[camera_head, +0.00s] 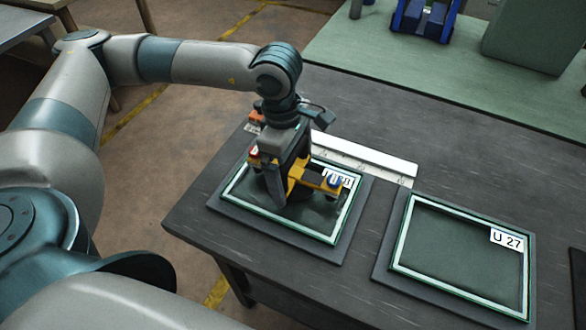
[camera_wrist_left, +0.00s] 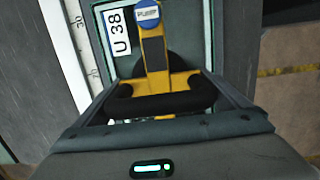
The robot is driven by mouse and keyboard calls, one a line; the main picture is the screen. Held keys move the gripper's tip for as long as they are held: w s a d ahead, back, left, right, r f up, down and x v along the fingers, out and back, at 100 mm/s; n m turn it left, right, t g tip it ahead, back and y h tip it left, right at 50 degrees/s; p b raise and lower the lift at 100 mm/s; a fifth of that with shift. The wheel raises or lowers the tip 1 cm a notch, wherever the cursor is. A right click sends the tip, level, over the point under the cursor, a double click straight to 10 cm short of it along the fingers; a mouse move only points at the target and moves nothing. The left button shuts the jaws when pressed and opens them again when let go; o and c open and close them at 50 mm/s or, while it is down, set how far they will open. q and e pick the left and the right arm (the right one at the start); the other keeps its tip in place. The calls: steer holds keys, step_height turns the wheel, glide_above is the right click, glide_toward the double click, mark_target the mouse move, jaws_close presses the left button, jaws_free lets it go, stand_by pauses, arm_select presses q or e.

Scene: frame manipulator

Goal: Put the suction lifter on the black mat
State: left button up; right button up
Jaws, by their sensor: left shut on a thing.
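The suction lifter (camera_head: 328,184) is yellow and black with a blue cap. My left gripper (camera_head: 280,183) is shut on it, over the left framed panel. The left wrist view shows the lifter (camera_wrist_left: 155,55) with its black handle between the fingers. I cannot tell whether its cup touches the panel. The left frame (camera_head: 232,203), labelled U 38 in the left wrist view, lies on a dark mat (camera_head: 224,212). A second frame (camera_head: 397,252), labelled U 27, lies on another dark mat (camera_head: 385,264) at right. My right gripper is out of view.
A white ruler (camera_head: 375,160) lies behind the left frame on the dark grey table (camera_head: 440,150). A green surface (camera_head: 400,85) at the back carries a blue device (camera_head: 425,18) and a green box (camera_head: 535,45). A narrow gap separates the two mats.

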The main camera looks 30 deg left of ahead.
arm_select(q)
steer(key=shift+f, duration=0.2)
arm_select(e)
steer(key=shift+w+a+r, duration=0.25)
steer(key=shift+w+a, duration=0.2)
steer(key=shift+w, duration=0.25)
arm_select(q)
steer(key=o, duration=1)
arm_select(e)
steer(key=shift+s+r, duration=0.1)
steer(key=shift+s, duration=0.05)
